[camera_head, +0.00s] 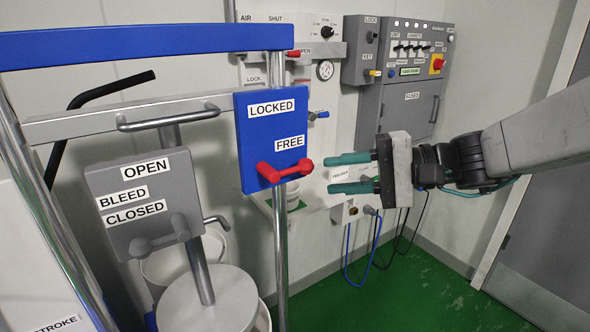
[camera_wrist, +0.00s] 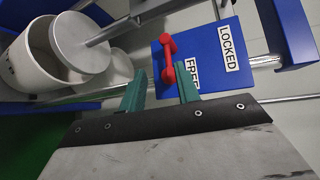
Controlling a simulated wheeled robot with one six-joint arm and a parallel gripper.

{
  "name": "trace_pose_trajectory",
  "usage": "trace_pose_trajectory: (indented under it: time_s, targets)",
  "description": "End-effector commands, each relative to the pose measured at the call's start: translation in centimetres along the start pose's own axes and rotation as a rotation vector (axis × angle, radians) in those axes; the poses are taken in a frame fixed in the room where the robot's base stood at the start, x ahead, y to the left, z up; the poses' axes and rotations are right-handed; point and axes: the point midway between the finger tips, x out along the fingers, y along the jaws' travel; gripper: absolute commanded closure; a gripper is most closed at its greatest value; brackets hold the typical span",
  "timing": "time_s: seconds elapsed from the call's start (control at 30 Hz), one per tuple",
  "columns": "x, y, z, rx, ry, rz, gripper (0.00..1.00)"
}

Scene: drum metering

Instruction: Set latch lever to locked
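The red latch lever (camera_head: 286,171) is mounted low on a blue plate (camera_head: 258,137). The plate has LOCKED at the top and FREE below it. The lever lies roughly sideways just under the FREE label, its outer knob toward my gripper. The red lever (camera_wrist: 169,57) also shows in the wrist view, ahead of the fingers. My gripper (camera_head: 333,174) is open and empty, to the right of the lever, its teal fingers pointing at it with a gap between. In the wrist view my gripper (camera_wrist: 161,71) has one finger partly covering the FREE label.
A grey plate (camera_head: 143,200) marked OPEN, BLEED and CLOSED with a grey lever stands to the left. A chrome post (camera_head: 281,250) runs below the blue plate. A blue bar (camera_head: 150,45) crosses above. A grey control box (camera_head: 405,85) hangs on the wall behind.

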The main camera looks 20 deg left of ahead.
Motion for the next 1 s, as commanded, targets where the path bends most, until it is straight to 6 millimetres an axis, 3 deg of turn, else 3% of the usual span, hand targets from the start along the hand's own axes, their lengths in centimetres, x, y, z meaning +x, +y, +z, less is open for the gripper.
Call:
trace_pose_trajectory:
  time_s: [0.13, 0.6, 1.0]
  targets:
    - [1.2, -0.6, -1.4, 0.012, 0.015, -0.057, 0.68]
    - [7.6, -1.0, -1.6, 0.013, 0.019, -0.061, 0.68]
    - [8.5, -1.1, -1.7, 0.013, 0.021, -0.061, 0.68]
